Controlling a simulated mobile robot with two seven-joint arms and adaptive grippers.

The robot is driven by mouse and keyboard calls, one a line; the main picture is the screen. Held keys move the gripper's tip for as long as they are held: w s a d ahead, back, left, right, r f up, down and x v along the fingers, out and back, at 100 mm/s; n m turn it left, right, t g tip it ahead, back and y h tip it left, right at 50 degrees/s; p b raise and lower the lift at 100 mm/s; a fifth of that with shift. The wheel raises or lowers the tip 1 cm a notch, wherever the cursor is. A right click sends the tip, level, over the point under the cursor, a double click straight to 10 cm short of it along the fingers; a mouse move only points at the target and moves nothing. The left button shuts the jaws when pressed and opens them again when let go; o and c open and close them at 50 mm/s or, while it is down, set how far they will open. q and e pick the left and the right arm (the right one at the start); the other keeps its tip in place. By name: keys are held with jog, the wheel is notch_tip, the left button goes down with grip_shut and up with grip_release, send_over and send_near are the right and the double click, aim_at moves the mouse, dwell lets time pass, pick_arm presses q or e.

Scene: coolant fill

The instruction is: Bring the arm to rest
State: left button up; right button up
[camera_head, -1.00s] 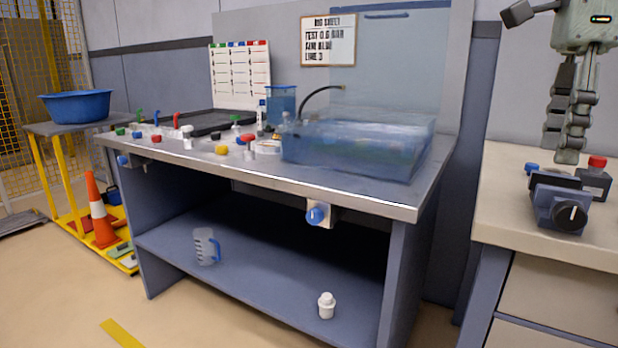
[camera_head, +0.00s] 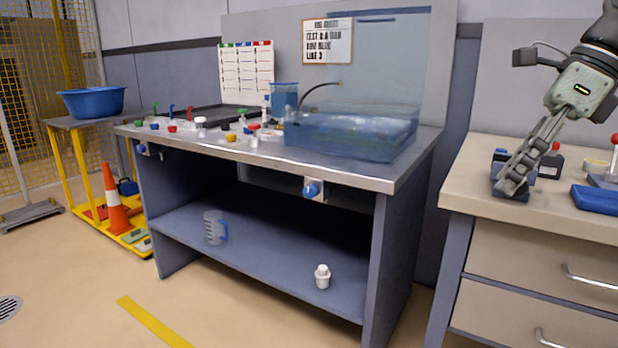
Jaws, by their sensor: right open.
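My right gripper (camera_head: 513,180) hangs at the right of the head view, over the beige bench (camera_head: 465,185). Its fingers point down and to the left, and I see nothing held between them. The fingers partly hide a dark device on that bench, and I cannot tell whether they touch it. My left gripper is out of view.
A grey workbench (camera_head: 395,183) carries a clear blue-tinted tank (camera_head: 350,138) and several coloured caps. A jug (camera_head: 214,228) and a white bottle (camera_head: 322,277) stand on its shelf. A blue basin (camera_head: 92,101) and an orange cone (camera_head: 116,205) are left. Floor in front is clear.

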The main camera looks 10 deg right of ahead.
jog(key=w+d+f+m+t+y, duration=0.1)
jog(key=w+f+m+t+y, duration=0.5)
jog(key=w+f+m+t, duration=0.5)
jog(key=s+d+f+m+t+h, duration=0.1)
jog(key=d+f+m+h, duration=0.25)
jog(key=f+m, duration=0.35)
jog(key=s+d+f+m+h+p, duration=0.1)
jog(key=d+f+m+h, duration=0.1)
jog(key=f+m+h, duration=0.3)
jog(key=s+d+f+m+t+h, duration=0.1)
jog(key=s+d+f+m+h, duration=0.15)
jog(key=f+m, duration=0.55)
jog(key=s+a+f+m+g+h, duration=0.25)
jog(key=s+f+m, duration=0.2)
jog(key=f, duration=0.35)
jog(key=s+a+f+m+g+h, duration=0.1)
jog(key=s+a+f+m+g, duration=0.15)
jog(key=s+f, duration=0.35)
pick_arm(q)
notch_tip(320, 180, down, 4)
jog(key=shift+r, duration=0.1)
pick_arm(e)
jog(key=s+a+f+m+g+y, duration=0.2)
jog(key=s+a+f+m+g, duration=0.3)
jog(key=s+a+f, duration=0.6)
jog(key=shift+s+a+f+m+g+y, duration=0.25)
jog(key=shift+s+a+m+g+y, duration=0.1)
jog(key=shift+s+a+g, duration=0.7)
